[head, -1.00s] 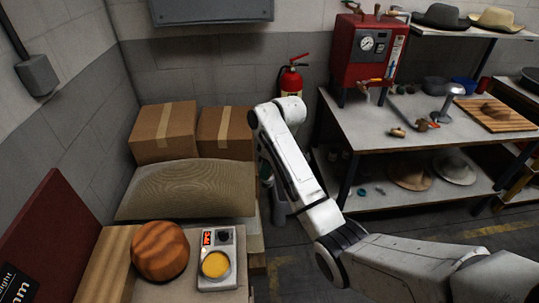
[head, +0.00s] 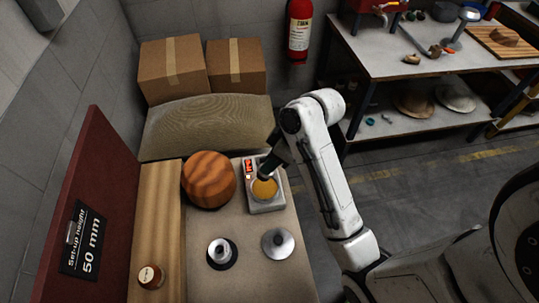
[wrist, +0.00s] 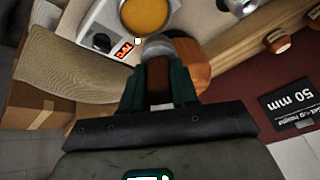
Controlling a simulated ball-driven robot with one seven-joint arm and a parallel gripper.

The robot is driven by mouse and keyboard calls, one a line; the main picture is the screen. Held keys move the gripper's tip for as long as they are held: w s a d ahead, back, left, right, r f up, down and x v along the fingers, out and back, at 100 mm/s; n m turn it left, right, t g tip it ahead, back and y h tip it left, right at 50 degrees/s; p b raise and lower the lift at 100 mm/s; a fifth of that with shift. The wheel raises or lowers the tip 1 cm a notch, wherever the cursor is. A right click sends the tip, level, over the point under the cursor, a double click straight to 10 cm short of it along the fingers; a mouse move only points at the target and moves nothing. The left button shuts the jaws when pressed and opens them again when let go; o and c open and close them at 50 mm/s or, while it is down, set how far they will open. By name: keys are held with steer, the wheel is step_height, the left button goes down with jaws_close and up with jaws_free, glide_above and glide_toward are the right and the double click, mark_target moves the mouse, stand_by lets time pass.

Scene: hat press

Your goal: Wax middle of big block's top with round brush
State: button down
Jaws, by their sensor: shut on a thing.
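The big block (head: 208,180) is a round, domed wooden piece with striped grain on the workbench. It is partly hidden behind my gripper in the wrist view (wrist: 198,66). My gripper (wrist: 158,88) is shut on the brown handle of the round brush (wrist: 158,72), whose grey rounded end points away from the fingers. The pot of yellow wax also shows just ahead of the brush in the wrist view (wrist: 145,14). The bristles are hidden.
The pot sits on a heater with a red display (head: 249,166). A metal-knobbed piece (head: 221,252), a metal disc (head: 278,243) and a small wooden piece (head: 151,276) stand nearer. A red board (head: 112,190) edges the left; a padded cushion (head: 205,124) lies behind.

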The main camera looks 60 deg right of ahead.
mark_target(271, 175)
steer(key=shift+f+b, duration=2.8)
steer(key=shift+b, duration=0.45)
steer(key=shift+f, duration=0.6)
steer(key=shift+f, duration=0.15)
stand_by(0.8)
step_height(271, 175, up, 7)
steer(key=p, duration=0.7)
steer(key=shift+p, duration=0.3)
steer(key=shift+d, duration=0.1)
stand_by(0.8)
